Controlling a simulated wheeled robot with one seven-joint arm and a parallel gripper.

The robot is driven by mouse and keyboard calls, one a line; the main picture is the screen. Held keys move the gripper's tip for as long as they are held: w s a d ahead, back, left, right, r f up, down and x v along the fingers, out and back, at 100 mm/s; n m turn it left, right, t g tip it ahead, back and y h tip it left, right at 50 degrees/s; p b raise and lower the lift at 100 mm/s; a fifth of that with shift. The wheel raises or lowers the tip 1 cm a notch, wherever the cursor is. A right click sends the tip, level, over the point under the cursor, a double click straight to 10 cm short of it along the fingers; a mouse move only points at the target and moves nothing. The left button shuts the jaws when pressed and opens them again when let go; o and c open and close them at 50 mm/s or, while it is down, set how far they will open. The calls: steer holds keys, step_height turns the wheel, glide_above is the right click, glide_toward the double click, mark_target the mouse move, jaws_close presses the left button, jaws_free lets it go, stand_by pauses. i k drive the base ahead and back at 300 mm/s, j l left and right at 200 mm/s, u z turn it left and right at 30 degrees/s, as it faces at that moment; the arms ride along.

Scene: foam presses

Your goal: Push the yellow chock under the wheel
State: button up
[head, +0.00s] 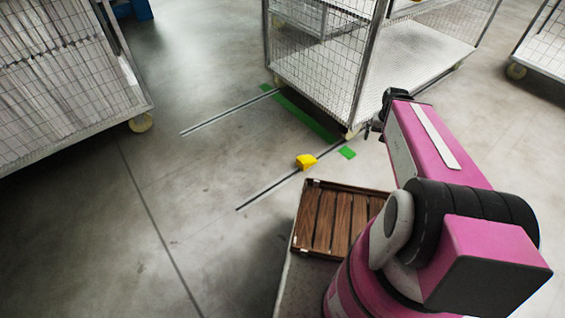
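The yellow chock (306,161) lies on the floor at the middle of the head view, at a dark-and-light floor line. The wheel (349,133) is at the near bottom corner of the wire cage trolley (318,70), to the right of and beyond the chock. My gripper (374,130) is a dark shape at the end of my pink arm, just right of the wheel in the picture and apart from the chock. Its fingers are too small and dark to tell whether they are open.
Another cage trolley (62,75) stands at left, and one (542,57) at right. Floor left of the chock is clear.

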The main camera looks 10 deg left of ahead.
mark_target(304, 161)
steer(key=u, duration=0.7)
steer(key=i+j+z, duration=0.2)
steer(key=j, duration=0.35)
steer(key=i, duration=0.1)
